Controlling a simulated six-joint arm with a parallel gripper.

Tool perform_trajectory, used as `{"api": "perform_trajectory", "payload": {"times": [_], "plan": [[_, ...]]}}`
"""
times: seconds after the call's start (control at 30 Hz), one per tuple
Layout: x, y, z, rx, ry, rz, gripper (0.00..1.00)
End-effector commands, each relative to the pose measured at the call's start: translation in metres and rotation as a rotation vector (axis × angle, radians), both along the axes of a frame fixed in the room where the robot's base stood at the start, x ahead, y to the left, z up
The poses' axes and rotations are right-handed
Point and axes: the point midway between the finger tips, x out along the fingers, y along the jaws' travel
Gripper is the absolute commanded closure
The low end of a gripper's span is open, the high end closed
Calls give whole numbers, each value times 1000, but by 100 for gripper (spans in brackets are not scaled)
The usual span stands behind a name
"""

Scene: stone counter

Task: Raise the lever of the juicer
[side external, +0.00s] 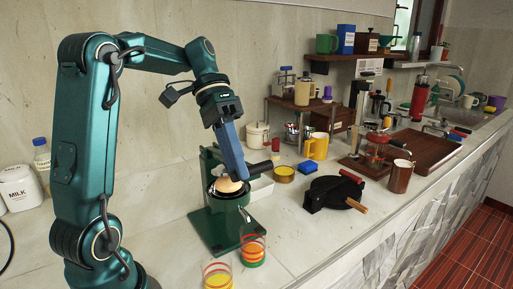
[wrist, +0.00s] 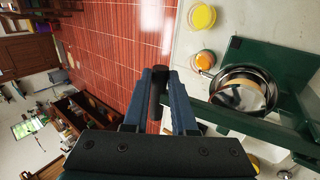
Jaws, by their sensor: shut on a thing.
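The green juicer (side external: 213,222) stands on the stone counter. In the wrist view its green frame (wrist: 262,52) is at the right. Its steel bowl (wrist: 233,77) holds a pale rounded piece (side external: 228,185). The lever's black handle (side external: 259,168) sticks out to the right, just above bowl height. My gripper (side external: 240,176) reaches down to the handle with its blue fingers. In the wrist view my gripper (wrist: 170,80) has the black handle (wrist: 157,92) between its fingers, shut on it. The fingers partly hide the lever arm in the side view.
Two glasses stand before the juicer, one with orange bands (side external: 252,250) and one with yellow (side external: 218,277). A black waffle-iron-like press (side external: 335,192), a blue block (side external: 307,167) and a yellow dish (side external: 284,174) lie to the right. Shelves and mugs stand behind.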

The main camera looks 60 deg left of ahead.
Motion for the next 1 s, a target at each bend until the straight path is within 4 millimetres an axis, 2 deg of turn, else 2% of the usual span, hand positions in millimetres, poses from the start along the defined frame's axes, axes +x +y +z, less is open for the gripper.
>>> {"api": "perform_trajectory", "payload": {"times": [0.3, 1.0], "plan": [[1, 4, 21, -2, -4, 1, 100], [0, 14, 50, -6, -2, -2, 100]]}}
